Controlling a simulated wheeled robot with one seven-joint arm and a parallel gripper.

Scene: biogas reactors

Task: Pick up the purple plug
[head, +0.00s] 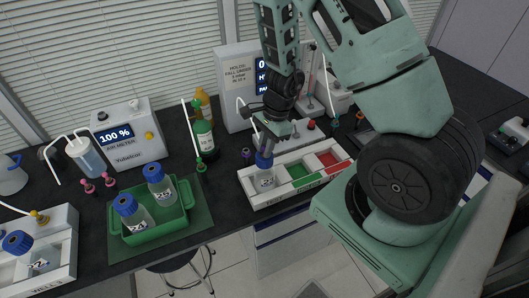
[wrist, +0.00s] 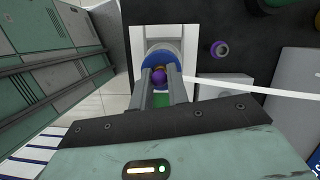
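A purple plug (wrist: 159,77) shows in the wrist view between my two fingertips, over the blue cap (wrist: 149,53) of a bottle. My gripper (wrist: 160,78) is close together there, with the plug filling the gap between its fingers. In the head view my gripper (head: 265,148) points down at the blue-capped bottle (head: 265,180), which stands in the left compartment of a white tray (head: 270,200). The fingers hide the plug in that view. I cannot tell whether the plug still sits in the cap. Another small purple piece (wrist: 219,48) stands on the dark bench beside the tray.
The tray also has green and red compartments (head: 328,158). A white tube (wrist: 255,88) runs close to the right finger in the wrist view. A green bin (head: 150,232) with two bottles, a green bottle (head: 203,139) and a display box (head: 235,75) stand nearby.

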